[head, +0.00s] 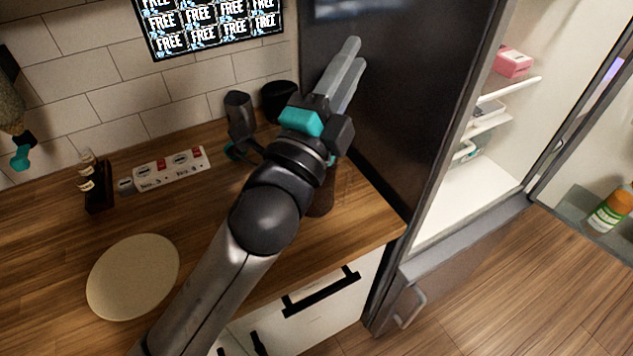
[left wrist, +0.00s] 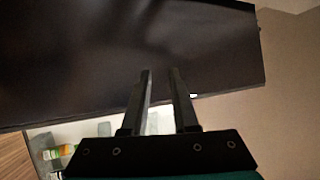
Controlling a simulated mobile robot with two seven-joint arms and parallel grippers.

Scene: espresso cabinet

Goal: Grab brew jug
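My left gripper (head: 350,62) is raised in front of the dark fridge side, above the counter's right end. In the left wrist view (left wrist: 160,80) its two fingers stand apart with nothing between them. A dark, tall vessel (head: 240,118) stands at the back of the counter, left of the gripper; it may be the brew jug, but I cannot tell for sure. A black rounded container (head: 279,98) is beside it, partly hidden by my gripper. A dark brown object (head: 321,196) is mostly hidden behind my left arm. My right gripper is not in view.
The wooden counter (head: 60,240) holds a round pale board (head: 133,277), a white labelled box (head: 172,169) and a small bottle in a dark stand (head: 95,185). The fridge (head: 465,200) is open at the right. The counter's front left is mostly clear.

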